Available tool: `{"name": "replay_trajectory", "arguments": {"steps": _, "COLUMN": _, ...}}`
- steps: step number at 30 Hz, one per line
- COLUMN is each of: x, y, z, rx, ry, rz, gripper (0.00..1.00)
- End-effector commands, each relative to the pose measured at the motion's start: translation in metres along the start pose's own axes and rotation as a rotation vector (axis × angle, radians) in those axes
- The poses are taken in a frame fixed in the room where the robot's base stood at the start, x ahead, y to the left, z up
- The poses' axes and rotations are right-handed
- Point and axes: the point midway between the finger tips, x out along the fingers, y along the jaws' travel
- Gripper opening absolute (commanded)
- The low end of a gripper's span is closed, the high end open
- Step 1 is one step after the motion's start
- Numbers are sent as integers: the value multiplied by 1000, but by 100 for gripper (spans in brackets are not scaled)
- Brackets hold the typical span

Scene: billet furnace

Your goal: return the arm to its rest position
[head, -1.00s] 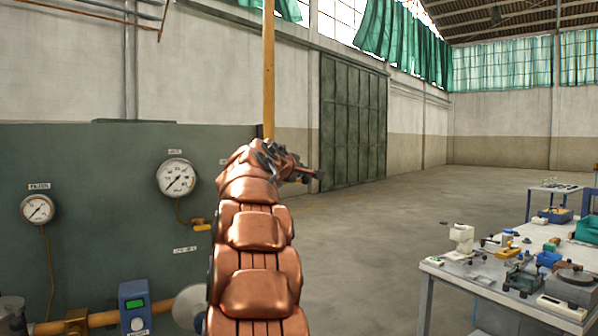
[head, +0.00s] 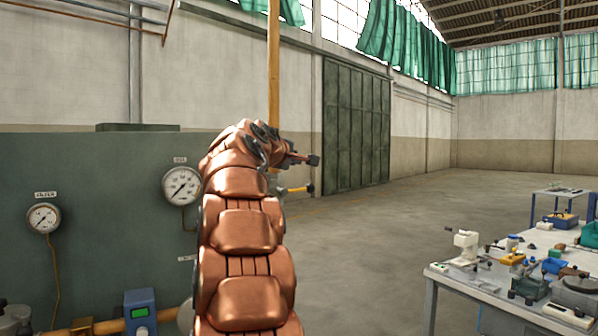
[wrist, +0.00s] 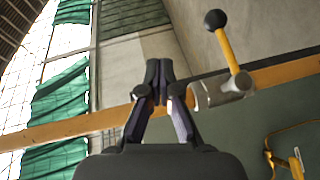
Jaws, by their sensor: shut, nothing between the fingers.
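My copper-coloured arm rises through the middle of the head view, its wrist bent to the right at the top. My gripper (head: 312,160) is at that end, in the air in front of the wall. In the wrist view its two dark fingers (wrist: 159,72) meet at the tips, shut with nothing between them. A yellow lever with a black ball end (wrist: 229,45) is right of the fingers in the wrist view, apart from them. It also shows in the head view as a yellow handle (head: 298,190) just below my gripper; its base is hidden by my arm.
A green panel with gauges (head: 182,186) (head: 43,218) stands at left, close to my arm. A blue box (head: 139,312) and an orange pipe are low on it. A yellow post (head: 273,70) rises behind my wrist. A cluttered workbench (head: 450,280) is at right; open floor (head: 380,240) lies between.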

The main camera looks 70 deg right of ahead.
Motion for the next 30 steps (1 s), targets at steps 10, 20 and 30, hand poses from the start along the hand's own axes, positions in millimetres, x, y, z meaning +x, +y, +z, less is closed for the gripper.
{"name": "replay_trajectory", "arguments": {"steps": 10, "x": -44, "y": 27, "z": 8, "rx": 1, "ry": -2, "rz": 1, "gripper": 0}}
{"name": "replay_trajectory", "arguments": {"steps": 20, "x": -51, "y": 30, "z": 8, "rx": -1, "ry": -1, "rz": 0, "gripper": 0}}
{"name": "replay_trajectory", "arguments": {"steps": 30, "x": -77, "y": -33, "z": -39, "rx": 16, "ry": 95, "rz": -146, "gripper": 0}}
